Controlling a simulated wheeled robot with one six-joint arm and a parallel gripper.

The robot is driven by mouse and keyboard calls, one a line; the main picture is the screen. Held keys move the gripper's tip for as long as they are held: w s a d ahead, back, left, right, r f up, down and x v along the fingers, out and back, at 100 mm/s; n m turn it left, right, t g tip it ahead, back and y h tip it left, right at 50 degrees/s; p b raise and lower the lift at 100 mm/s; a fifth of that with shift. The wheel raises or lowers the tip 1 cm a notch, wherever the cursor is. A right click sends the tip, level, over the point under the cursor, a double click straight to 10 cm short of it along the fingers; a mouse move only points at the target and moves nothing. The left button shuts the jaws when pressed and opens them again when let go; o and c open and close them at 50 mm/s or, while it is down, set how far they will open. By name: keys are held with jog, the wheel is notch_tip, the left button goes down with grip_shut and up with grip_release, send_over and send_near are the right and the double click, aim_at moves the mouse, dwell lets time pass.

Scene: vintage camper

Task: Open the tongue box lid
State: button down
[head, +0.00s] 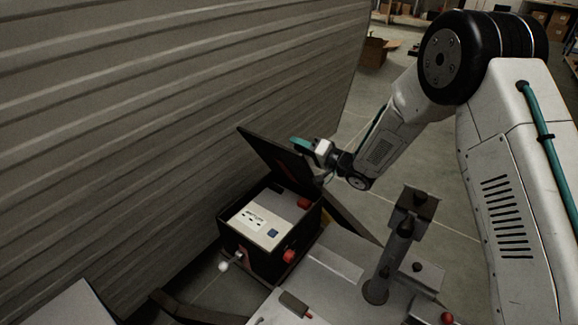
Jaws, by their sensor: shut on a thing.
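The tongue box (246,252) is a dark box in the lower middle of the head view, beside the ribbed camper wall. Its black lid (268,154) is raised and tilted up at the back, so the inside shows. Inside is a pale panel (252,222) with small dark markings, a blue part and red parts. My gripper (303,146), with teal fingers, is at the upper right part of the lid and is shut on it. The exact contact between the fingers and the lid is too small to make out.
The ribbed camper wall (150,120) stands close on the left. A post-like jack (390,262) rises on the grey tongue to the right of the box. A cardboard box (376,52) lies farther back on the floor. The tiled floor behind (400,190) is mostly clear.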

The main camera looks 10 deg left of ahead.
jog(key=w+d+r, duration=0.2)
jog(key=w, duration=0.3)
jog(key=shift+d+m, duration=0.25)
jog(key=shift+m, duration=0.15)
jog(key=shift+f, duration=0.1)
jog(key=c, duration=1.1)
grip_release()
jog(key=shift+w, duration=0.1)
jog(key=shift+d, duration=0.1)
jog(key=v, duration=0.7)
jog(key=shift+s+d, duration=0.25)
jog(key=shift+d, duration=0.05)
